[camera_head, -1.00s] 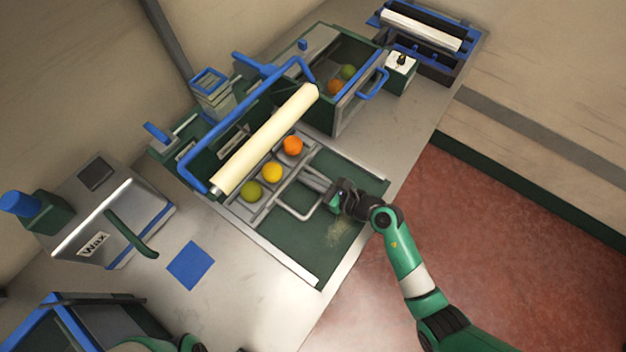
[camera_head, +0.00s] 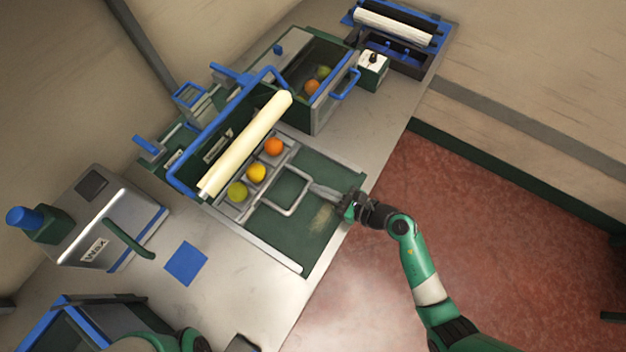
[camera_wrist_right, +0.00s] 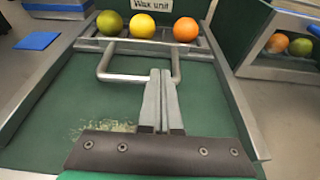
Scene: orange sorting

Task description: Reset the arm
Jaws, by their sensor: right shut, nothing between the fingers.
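My right gripper (camera_head: 326,192) is shut and empty over the green tray area (camera_head: 318,170). In the right wrist view its two fingers (camera_wrist_right: 161,100) are pressed together, just short of a grey U-shaped handle (camera_wrist_right: 104,66). The handle joins a grey rack (camera_wrist_right: 96,44) with a green fruit (camera_wrist_right: 109,23), a yellow fruit (camera_wrist_right: 142,25) and an orange (camera_wrist_right: 186,29) in a row. The same row shows in the head view. Part of my left arm (camera_head: 160,342) shows at the bottom edge of the head view; its gripper is not in view.
A cream roller (camera_head: 245,145) lies behind the rack. A bin (camera_head: 330,105) with an orange and a green fruit stands at the upper right. A Wax box (camera_head: 100,225) and a flat blue square (camera_head: 186,263) are at left.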

